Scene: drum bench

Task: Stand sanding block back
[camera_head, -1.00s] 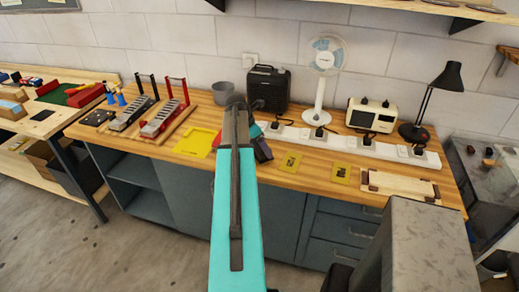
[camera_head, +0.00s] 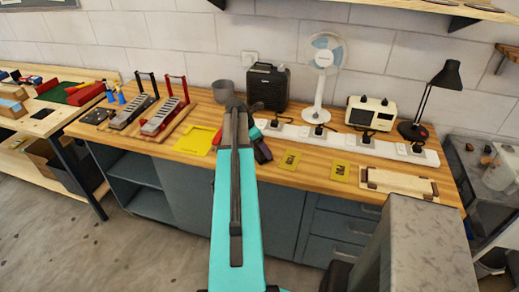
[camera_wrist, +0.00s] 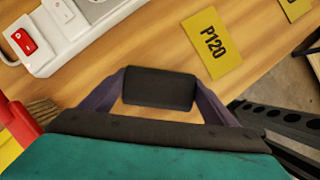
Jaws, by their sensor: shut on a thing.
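My gripper (camera_wrist: 160,92) shows in the wrist view with its two purple fingers shut on a dark, rounded block, which I take to be the sanding block (camera_wrist: 160,88). The block lies across between the fingertips, over the wooden bench top. I cannot tell whether it touches the wood. In the head view the dark block (camera_head: 262,152) shows small, partly behind my arm. A yellow card marked P120 (camera_wrist: 211,43) lies just beyond and right of the block in the wrist view. Two yellow cards (camera_head: 290,160) (camera_head: 340,172) lie right of my gripper in the head view.
A white power strip (camera_head: 350,142) runs behind the cards. A yellow dustpan (camera_head: 195,141) lies left, with a red brush handle (camera_head: 217,137). A wooden board (camera_head: 402,182) lies right. A black speaker (camera_head: 268,87), fan (camera_head: 324,75) and lamp (camera_head: 445,80) stand behind.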

